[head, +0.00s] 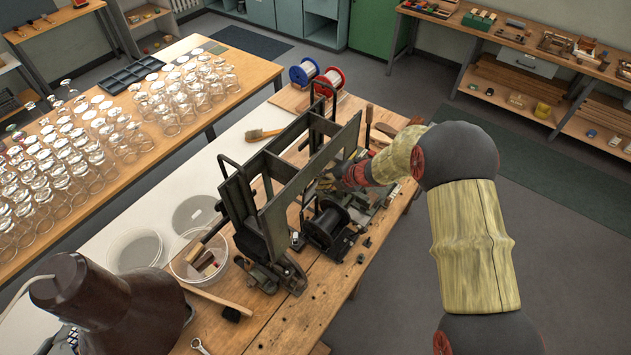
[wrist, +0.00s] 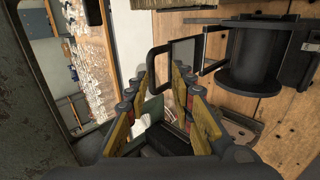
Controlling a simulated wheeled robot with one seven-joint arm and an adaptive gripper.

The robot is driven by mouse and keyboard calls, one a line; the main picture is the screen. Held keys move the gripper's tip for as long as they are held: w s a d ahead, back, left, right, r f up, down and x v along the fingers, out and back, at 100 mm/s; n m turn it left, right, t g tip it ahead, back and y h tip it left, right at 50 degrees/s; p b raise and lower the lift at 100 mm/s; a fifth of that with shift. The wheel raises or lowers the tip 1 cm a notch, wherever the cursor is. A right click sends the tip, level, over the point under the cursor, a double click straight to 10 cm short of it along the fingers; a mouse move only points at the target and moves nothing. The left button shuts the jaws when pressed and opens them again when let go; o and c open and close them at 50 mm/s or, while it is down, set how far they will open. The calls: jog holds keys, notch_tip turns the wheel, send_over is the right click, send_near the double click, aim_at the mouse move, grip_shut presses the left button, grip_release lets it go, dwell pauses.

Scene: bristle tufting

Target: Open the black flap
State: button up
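In the wrist view, a dark panel with a black loop handle (wrist: 152,68), which looks like the black flap (wrist: 184,52), stands beside a black spool (wrist: 266,62). My gripper (wrist: 157,75) is open; its two yellow-and-black fingers are spread, with the handle loop near and between the fingertips. I cannot tell whether they touch it. Nothing is clearly held. In the head view, my gripper (head: 352,176) is among the machine's parts, partly hidden behind the dark metal frame (head: 285,200). I cannot make out the flap there; the black spool (head: 328,226) shows just below.
The machine stands on a wooden bench (head: 290,325). A clear bowl (head: 200,258) with wooden pieces, a brush (head: 262,134) and blue and red spools (head: 303,72) lie around it. The metal frame is a close obstacle. Many glasses (head: 75,150) stand on the left table.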

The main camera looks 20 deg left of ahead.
jog(key=v, duration=0.9)
jog(key=shift+c, duration=0.4)
